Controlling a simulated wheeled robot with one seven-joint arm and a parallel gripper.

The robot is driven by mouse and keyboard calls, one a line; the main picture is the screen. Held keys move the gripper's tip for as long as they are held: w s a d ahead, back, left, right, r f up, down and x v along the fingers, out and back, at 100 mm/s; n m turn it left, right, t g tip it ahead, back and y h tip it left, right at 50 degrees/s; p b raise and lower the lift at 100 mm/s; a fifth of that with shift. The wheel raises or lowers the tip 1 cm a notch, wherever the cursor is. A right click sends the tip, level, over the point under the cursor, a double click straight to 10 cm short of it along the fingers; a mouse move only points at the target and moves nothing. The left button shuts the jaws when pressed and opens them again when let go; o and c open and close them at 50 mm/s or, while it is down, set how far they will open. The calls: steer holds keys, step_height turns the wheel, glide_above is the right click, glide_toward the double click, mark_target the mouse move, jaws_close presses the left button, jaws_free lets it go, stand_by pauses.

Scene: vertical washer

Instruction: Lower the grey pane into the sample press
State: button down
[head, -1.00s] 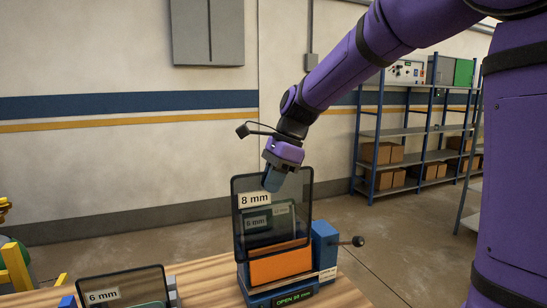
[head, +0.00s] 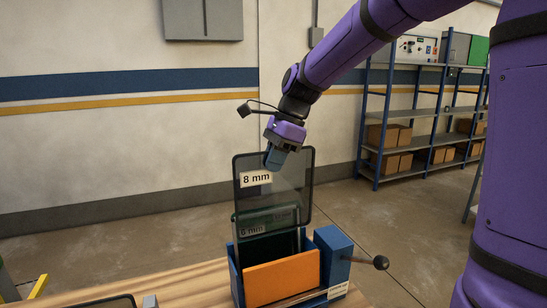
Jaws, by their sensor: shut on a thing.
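My gripper (head: 273,166) is shut on the upper part of the dark, see-through grey pane (head: 289,184), labelled 8 mm. The pane is upright, above the back part of the sample press (head: 333,251). The press is blue with an orange front block (head: 281,278) and a dark-knobbed lever at its right. A second pane (head: 278,218) with a dim 6 mm label stands upright in the press, overlapping the grey pane in view.
The press stands on a wooden table (head: 196,284). Part of another dark-framed pane (head: 112,301) shows at the bottom left. A yellow frame (head: 38,288) is at the left edge. Blue shelves (head: 420,140) with boxes stand far behind at right.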

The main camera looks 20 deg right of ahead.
mark_target(274, 195)
steer(key=shift+f, duration=8.3)
steer(key=c, duration=1.2)
jaws_free()
steer(key=shift+o, duration=0.2)
steer(key=shift+f, duration=0.1)
steer(key=shift+r, duration=4.05)
